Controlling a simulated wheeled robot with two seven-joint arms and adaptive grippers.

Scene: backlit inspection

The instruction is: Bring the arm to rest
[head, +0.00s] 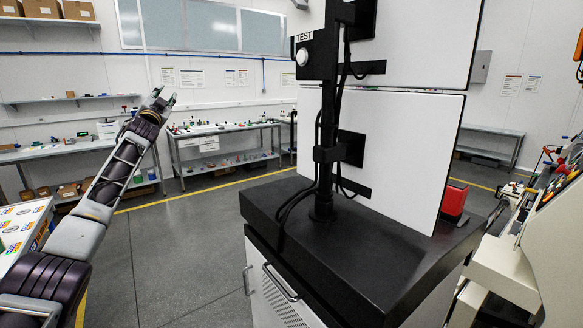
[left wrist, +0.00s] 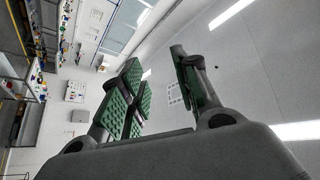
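My left arm (head: 95,205) comes in from the left edge and reaches up and away, raised in the air to the left of the dark-topped cabinet. My left gripper (head: 160,98) is at its far end, small in the head view, in front of the back wall and clear of the tables. In the left wrist view its green-padded fingers (left wrist: 160,85) stand well apart with nothing between them. My right gripper is in neither view.
A cabinet (head: 365,262) with a black top stands close in front, carrying a black post (head: 325,150), white panels (head: 380,155) and a red object (head: 453,203). A workbench (head: 222,138) with small parts stands behind. Printed boxes (head: 22,228) are at left. Open floor (head: 170,255) lies between.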

